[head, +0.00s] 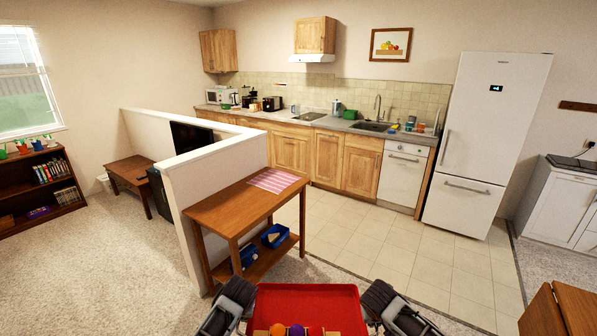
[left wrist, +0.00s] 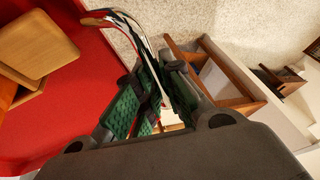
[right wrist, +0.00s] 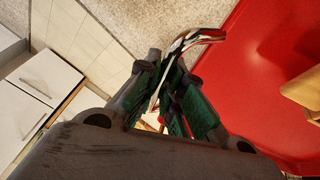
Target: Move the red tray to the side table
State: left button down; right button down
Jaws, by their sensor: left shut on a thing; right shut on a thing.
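The red tray (head: 305,298) is in front of me at the bottom of the head view, with its near part cut off. My left gripper (head: 245,303) is shut on its left handle, and my right gripper (head: 368,303) is shut on its right handle. The wrist views show a curved metal handle between the green finger pads on each side: the left handle (left wrist: 130,28) and the right handle (right wrist: 196,38). Wooden items, an orange ball (head: 277,329) and a purple ball (head: 296,329) are in the tray. A wooden side table (head: 215,212) with a pink striped cloth (head: 274,180) stands ahead, beyond the tray.
Blue bins (head: 275,236) sit on the table's lower shelf. A white half wall (head: 215,168) runs behind the table. A wooden piece (head: 560,310) stands at the bottom right. Carpet at left and the tiled floor (head: 400,245) at right are open.

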aim_at(236, 203)
jog(key=i+z, duration=0.25)
jog(key=i, duration=0.15)
jog(key=i+z, duration=0.3)
jog(key=i+u, duration=0.1)
jog(key=i, duration=0.8)
jog(key=i+u, duration=0.3)
jog(key=i+l+u, duration=0.15)
jog(key=i+u, duration=0.15)
jog(key=i, duration=0.25)
jog(key=i+u, duration=0.35)
jog(key=i, duration=0.15)
jog(key=i+u, duration=0.35)
jog(key=i, duration=0.15)
